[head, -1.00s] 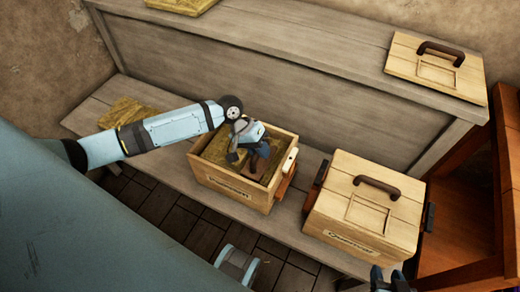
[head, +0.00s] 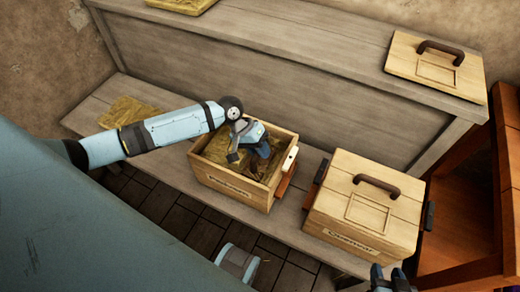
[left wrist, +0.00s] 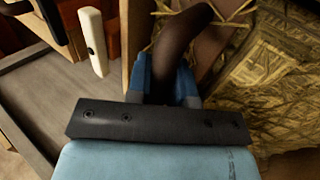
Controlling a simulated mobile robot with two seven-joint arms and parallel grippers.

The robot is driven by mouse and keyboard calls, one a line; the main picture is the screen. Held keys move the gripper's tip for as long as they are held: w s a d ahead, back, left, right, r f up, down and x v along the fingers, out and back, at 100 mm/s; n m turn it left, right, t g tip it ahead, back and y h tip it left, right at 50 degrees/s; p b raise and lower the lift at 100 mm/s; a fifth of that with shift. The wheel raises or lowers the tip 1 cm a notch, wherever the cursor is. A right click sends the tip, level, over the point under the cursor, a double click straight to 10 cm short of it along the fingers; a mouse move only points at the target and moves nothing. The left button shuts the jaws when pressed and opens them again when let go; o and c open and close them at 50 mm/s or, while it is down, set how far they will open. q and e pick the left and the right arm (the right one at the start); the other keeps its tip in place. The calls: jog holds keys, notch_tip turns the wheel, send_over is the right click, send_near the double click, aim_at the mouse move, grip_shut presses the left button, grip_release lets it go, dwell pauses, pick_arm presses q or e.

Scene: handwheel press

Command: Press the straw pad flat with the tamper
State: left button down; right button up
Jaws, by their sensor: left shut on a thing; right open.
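An open wooden box (head: 230,189) stands on the bench, with yellow-brown straw (head: 218,150) inside. My left gripper (head: 262,150) is down in the right part of the box opening. In the left wrist view its blue fingers (left wrist: 165,82) are shut on the dark curved handle of the tamper (left wrist: 184,48). Part of a brown wooden surface lies under the handle; the tamper's base is mostly hidden. Straw (left wrist: 275,75) shows beside it on the right; I cannot tell whether the tamper touches it. My right gripper (head: 390,280) is open at the bottom edge, away from the boxes.
A lidded wooden box (head: 335,222) with a dark handle stands to the right. A loose lid (head: 415,68) lies on the upper ledge. Straw pads lie on the bench at left (head: 130,110) and on the ledge (head: 185,4). A white-handled piece (head: 290,158) sits at the open box's right side.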

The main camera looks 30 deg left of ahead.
pick_arm(q)
jog(key=shift+s+f+p, duration=0.1)
jog(key=shift+f+p, duration=0.1)
jog(key=shift+p, duration=0.25)
pick_arm(e)
jog(key=shift+r, duration=0.5)
dwell(0.3)
pick_arm(q)
jog(key=shift+f, duration=0.1)
dwell(0.6)
notch_tip(320, 180, up, 9)
jog(key=p, duration=1)
jog(key=shift+r+p, duration=0.65)
jog(key=shift+p, duration=0.05)
pick_arm(e)
jog(key=shift+s+d+r, duration=0.15)
jog(key=shift+s+r, duration=0.05)
jog(key=shift+r, duration=0.7)
jog(key=shift+s+d+r, duration=0.15)
jog(key=shift+r, duration=0.8)
jog(key=shift+s+d+r, duration=0.15)
jog(key=shift+s+r, duration=0.05)
jog(key=shift+r, duration=0.7)
